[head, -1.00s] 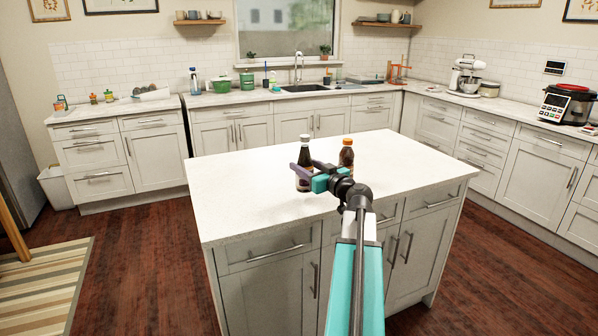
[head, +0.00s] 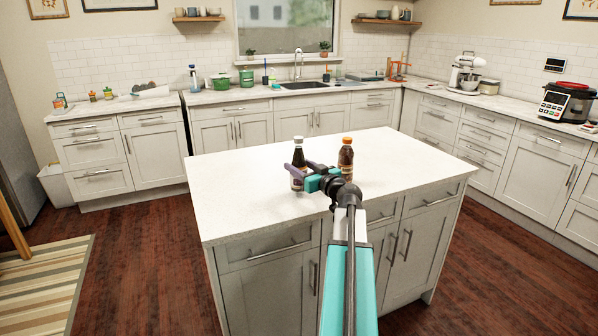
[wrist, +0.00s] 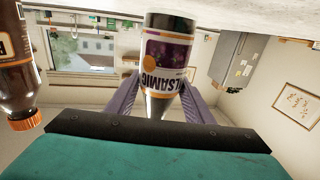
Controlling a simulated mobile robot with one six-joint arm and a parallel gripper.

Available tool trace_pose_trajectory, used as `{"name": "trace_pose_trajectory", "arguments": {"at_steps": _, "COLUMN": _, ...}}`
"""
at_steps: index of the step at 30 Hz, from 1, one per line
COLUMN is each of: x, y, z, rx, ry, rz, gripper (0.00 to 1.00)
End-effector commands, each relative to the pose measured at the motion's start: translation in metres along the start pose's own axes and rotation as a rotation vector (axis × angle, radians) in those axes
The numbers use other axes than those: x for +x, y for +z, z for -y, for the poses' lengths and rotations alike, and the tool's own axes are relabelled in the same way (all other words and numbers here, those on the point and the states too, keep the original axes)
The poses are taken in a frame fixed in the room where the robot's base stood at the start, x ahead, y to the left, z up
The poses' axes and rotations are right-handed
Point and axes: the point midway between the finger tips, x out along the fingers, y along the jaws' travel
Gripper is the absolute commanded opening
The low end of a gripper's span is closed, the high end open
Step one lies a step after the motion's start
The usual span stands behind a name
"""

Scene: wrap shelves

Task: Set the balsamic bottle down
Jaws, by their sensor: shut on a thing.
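The balsamic bottle (head: 298,155) is dark, with a white cap and a purple and white label. It stands upright over the white island top (head: 245,185). My gripper (head: 301,170) is shut on it, reaching in from the front. In the wrist view, which is upside down, the balsamic bottle (wrist: 168,60) sits between the two purple fingers. Its base is at or very close to the island top along the upper edge. I cannot tell whether it bears on the surface.
A brown bottle with an orange cap (head: 346,158) stands on the island just right of the balsamic bottle, with a small gap between. It also shows in the wrist view (wrist: 16,80). The rest of the island top is clear, with wide room to the left and right.

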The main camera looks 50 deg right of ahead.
Motion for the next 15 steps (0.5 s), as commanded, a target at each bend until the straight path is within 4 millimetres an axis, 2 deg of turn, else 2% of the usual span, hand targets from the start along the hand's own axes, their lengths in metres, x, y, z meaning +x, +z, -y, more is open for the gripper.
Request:
{"name": "trace_pose_trajectory", "arguments": {"at_steps": 6, "x": 0.000, "y": 0.015, "z": 0.000, "rx": 0.000, "ry": 0.000, "rz": -0.001, "gripper": 0.11}}
{"name": "trace_pose_trajectory", "arguments": {"at_steps": 15, "x": 0.000, "y": 0.017, "z": 0.000, "rx": 0.000, "ry": 0.000, "rz": -0.002, "gripper": 0.11}}
